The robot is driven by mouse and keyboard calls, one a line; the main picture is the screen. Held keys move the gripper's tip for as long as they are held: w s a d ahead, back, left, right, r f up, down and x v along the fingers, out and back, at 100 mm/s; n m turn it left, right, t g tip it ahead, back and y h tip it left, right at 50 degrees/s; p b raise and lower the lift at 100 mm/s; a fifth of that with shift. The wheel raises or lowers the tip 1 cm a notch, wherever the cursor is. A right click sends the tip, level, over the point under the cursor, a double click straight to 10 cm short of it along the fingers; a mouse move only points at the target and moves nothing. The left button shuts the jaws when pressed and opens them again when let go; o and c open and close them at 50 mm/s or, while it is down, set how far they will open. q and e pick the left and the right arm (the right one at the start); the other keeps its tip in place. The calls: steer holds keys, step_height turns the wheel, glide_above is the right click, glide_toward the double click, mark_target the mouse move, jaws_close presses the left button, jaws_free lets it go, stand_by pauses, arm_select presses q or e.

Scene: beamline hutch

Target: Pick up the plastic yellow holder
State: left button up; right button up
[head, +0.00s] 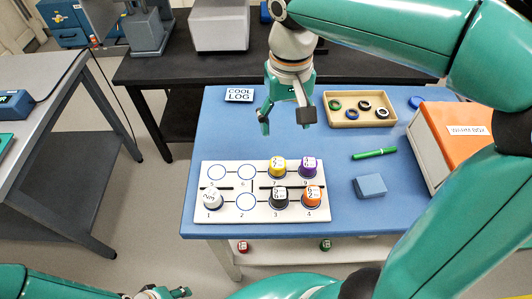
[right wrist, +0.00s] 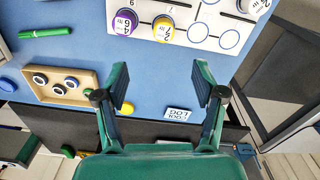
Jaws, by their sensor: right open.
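The yellow holder (head: 278,167), with a white marked top, stands on the white board (head: 228,207) in the back row, left of the purple holder (head: 309,167). In the right wrist view the yellow holder (right wrist: 163,30) is at the top, beyond the fingertips. My right gripper (head: 285,117) is open and empty above the blue table, behind the board and apart from the holder. Its two spread fingers also show in the wrist view (right wrist: 162,80). My left gripper (head: 172,292) is only partly visible at the bottom edge, and its opening is unclear.
White, black (head: 279,197) and orange (head: 313,196) holders stand in the board's front row. A tan tray of rings (head: 360,121), green pen (head: 374,153), blue block (head: 370,186) and orange-lidded box (head: 455,130) are to the right.

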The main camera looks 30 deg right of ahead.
mark_target(277, 163)
step_height(277, 163, down, 11)
steer(key=shift+w+a+f+b, duration=0.1)
steer(key=shift+w+b, duration=0.05)
steer(key=shift+b, duration=0.35)
steer(key=shift+w+a+f, duration=0.1)
steer(key=shift+w+f, duration=0.1)
steer(key=shift+f, duration=1.15)
steer(key=shift+w+f, duration=0.2)
steer(key=shift+f, duration=1.15)
steer(key=c, duration=1.3)
steer(key=shift+o, duration=0.2)
steer(key=shift+r, duration=0.1)
